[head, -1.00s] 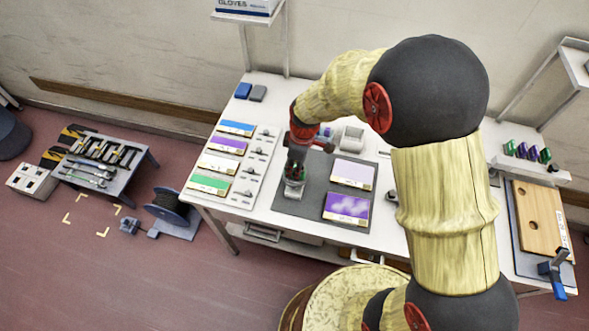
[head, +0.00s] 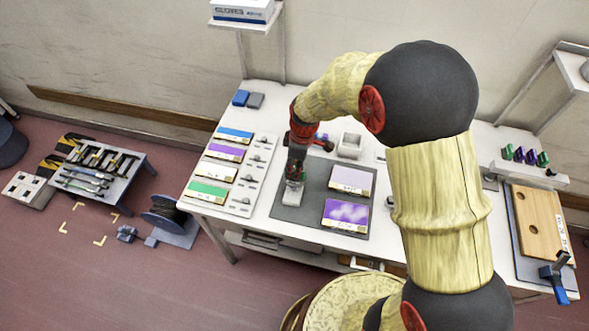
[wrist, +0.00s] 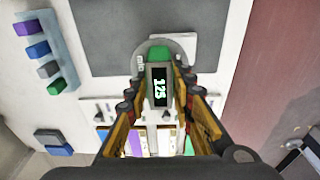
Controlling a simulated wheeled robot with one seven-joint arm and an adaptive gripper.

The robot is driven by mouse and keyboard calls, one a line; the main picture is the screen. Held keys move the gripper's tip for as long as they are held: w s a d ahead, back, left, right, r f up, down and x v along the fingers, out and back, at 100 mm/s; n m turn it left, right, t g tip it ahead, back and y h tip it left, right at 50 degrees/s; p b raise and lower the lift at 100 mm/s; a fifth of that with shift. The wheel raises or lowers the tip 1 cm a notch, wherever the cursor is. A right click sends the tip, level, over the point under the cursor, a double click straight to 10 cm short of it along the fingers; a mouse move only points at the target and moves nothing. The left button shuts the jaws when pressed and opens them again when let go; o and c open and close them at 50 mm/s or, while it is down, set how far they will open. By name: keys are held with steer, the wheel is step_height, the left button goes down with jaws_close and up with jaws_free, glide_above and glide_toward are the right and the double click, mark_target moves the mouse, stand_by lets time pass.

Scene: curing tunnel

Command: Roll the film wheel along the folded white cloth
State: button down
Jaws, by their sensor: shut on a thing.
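My gripper (head: 296,172) is over the left part of the grey mat on the table. In the wrist view my gripper (wrist: 160,82) is shut on the film wheel, a pale grey disc (wrist: 148,54) with small lettering and a green and black body reading 125. In the head view part of the cloth (head: 290,200) shows at the gripper's foot. Whether the wheel touches it cannot be told.
The grey mat (head: 315,208) also holds a pale lilac card (head: 352,179) and a purple patterned card (head: 346,213). A white board (head: 252,178) with several coloured cards is at left. A small pale container (head: 350,144) stands behind the mat.

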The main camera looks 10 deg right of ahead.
steer(key=shift+w+d, duration=0.1)
steer(key=shift+w, duration=0.2)
steer(key=shift+r, duration=0.1)
steer(key=shift+r+p, duration=0.55)
steer(key=shift+r, duration=0.3)
steer(key=s+a, duration=0.2)
steer(key=s, duration=0.4)
stand_by(0.3)
steer(key=shift+f+b, duration=0.9)
steer(key=shift+f, duration=0.1)
stand_by(2.5)
